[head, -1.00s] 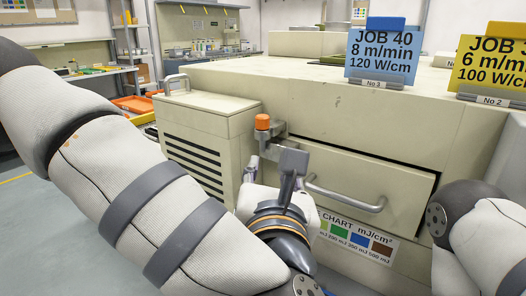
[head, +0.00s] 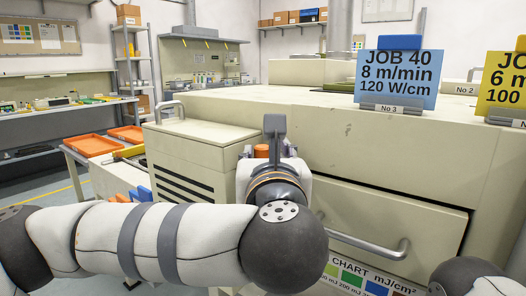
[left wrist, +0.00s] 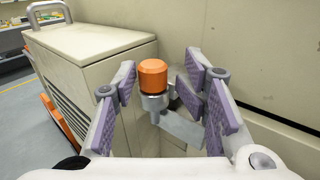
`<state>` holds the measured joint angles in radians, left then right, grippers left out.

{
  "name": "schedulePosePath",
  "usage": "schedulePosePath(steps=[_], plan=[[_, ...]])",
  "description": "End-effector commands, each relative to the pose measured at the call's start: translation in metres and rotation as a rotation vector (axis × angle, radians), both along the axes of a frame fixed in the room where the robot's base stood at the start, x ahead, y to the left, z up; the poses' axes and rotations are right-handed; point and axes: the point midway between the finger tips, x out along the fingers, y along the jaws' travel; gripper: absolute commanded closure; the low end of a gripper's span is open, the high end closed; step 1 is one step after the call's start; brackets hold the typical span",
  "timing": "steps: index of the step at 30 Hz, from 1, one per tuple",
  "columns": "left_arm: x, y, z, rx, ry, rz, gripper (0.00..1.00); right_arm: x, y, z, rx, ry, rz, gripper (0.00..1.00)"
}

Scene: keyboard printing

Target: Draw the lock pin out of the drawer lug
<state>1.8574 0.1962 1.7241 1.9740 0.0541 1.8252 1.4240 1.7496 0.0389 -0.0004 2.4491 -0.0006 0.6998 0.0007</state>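The lock pin has an orange cap, which shows in the head view (head: 261,151) partly behind my left gripper. In the left wrist view the pin (left wrist: 153,75) stands upright in the grey drawer lug (left wrist: 182,129). My left gripper (left wrist: 161,80) is open, with its purple pads on either side of the pin in the picture and visible gaps between. I cannot tell how deep the pin sits between the pads. In the head view the left gripper (head: 274,128) hides the lug. The drawer (head: 400,210) looks closed. My right gripper is out of view.
The drawer's bar handle (head: 370,248) sticks out right of my left wrist. A vented cabinet (head: 190,150) with a top handle stands left of the pin. The machine's flat wall is behind. Job signs (head: 400,76) stand on top.

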Motion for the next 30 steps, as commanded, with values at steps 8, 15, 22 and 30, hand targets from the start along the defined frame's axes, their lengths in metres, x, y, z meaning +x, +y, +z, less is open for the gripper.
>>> schedulePosePath(steps=[8,15,22,30], plan=[[0.0176,0.0116,0.0164,-0.013,-0.032,0.033,0.67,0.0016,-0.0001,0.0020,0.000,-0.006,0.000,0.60],[0.0169,0.0122,0.0187,-0.014,-0.035,0.036,0.67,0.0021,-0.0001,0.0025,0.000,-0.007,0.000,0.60],[0.0168,0.0106,0.0141,-0.010,-0.028,0.031,1.00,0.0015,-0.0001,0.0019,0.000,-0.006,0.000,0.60],[0.0167,0.0090,0.0103,-0.008,-0.021,0.026,1.00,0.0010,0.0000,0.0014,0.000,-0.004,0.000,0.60]])
